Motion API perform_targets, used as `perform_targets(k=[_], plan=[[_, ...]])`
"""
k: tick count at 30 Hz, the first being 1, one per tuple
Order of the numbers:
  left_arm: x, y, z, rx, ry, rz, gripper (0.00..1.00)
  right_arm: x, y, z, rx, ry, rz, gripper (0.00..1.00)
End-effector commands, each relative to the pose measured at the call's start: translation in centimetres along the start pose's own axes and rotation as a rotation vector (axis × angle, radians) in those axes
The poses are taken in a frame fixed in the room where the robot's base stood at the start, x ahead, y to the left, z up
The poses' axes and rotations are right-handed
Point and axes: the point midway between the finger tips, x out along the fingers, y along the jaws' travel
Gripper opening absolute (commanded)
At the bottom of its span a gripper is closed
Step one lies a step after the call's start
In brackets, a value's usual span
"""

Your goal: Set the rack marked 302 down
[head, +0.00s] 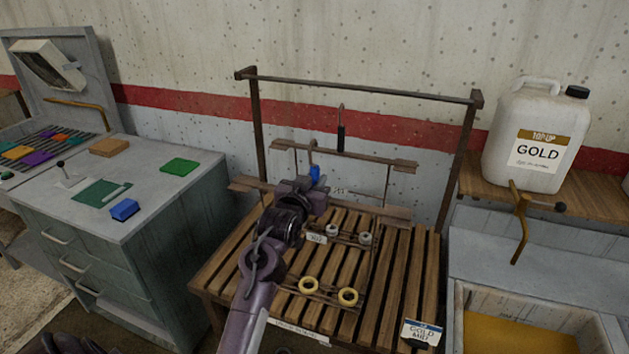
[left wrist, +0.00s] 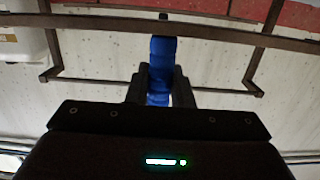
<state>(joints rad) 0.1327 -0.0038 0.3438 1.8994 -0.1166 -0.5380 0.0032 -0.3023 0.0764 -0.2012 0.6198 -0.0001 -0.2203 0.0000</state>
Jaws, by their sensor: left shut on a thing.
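My left gripper (head: 316,186) is shut on a blue grip (head: 315,173); the blue grip (left wrist: 162,68) also shows between its fingers in the left wrist view. Behind the grip is a brown crossbar (head: 375,158) with thin rods hanging from it, seen as well in the left wrist view (left wrist: 100,22). A small white tag (head: 316,238), which seems to read 302, shows just below the gripper. Grey rings (head: 365,238) are near the tag. My gripper hides part of the rack, and I cannot tell whether its lower part touches the slats. My right gripper is not in view.
A tall rail frame (head: 360,89) with a hook (head: 341,130) rises behind. A grey cabinet (head: 180,215) stands left; a GOLD jug (head: 535,135) stands right.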

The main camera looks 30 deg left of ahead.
Motion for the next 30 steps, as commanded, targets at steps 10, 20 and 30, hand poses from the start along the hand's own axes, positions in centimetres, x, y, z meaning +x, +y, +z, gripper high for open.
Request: perform_targets(k=[10, 20, 30], plan=[[0.01, 0.00, 0.06, 0.001, 0.005, 0.000, 0.36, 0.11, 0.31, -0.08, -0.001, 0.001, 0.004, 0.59], [0.04, 0.00, 0.53, 0.000, -0.005, 0.000, 0.53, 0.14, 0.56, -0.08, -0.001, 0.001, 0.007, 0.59], [0.03, 0.01, 0.34, 0.000, -0.001, 0.000, 0.98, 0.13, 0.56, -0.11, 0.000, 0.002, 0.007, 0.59]])
